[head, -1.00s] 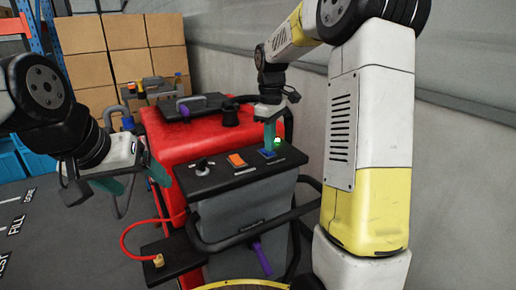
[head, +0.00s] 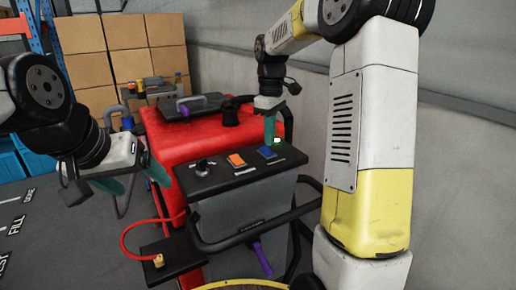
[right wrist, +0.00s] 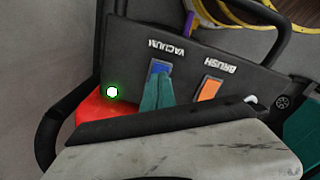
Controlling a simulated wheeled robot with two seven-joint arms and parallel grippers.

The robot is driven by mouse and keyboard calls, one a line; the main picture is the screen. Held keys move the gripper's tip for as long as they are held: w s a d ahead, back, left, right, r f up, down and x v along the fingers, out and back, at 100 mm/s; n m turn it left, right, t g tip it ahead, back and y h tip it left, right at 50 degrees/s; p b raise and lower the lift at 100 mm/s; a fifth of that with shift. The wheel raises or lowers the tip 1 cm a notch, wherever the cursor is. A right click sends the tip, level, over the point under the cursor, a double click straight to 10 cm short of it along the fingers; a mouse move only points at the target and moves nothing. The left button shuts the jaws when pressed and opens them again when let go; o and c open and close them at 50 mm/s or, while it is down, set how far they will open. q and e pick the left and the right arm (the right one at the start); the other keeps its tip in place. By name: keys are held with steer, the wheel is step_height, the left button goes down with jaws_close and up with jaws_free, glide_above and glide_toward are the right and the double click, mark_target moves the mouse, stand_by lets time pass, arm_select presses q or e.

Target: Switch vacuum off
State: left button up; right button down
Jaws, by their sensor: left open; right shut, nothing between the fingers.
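The blue vacuum switch (head: 267,153) sits on the black panel of the red scrubber, right of the orange brush switch (head: 236,160). In the right wrist view, the blue switch (right wrist: 160,67) lies beside the word VACUUM. My right gripper (head: 270,141) is shut and empty, its teal fingertips just above and behind the blue switch. In the right wrist view the fingers (right wrist: 158,78) overlap the lower part of the switch; contact cannot be told. A green light (head: 277,141) glows beside the fingers. My left gripper (head: 122,187) is open and empty, left of the scrubber.
The black panel (head: 220,179) also carries a black knob (head: 203,163) at its left. A black handle bar (head: 235,239) runs around the grey tank front. A red hose (head: 125,234) loops at the left. Stacked boxes (head: 130,66) stand behind; a grey wall is to the right.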

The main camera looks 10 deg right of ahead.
mark_target(269, 153)
steer(key=shift+r, duration=2.05)
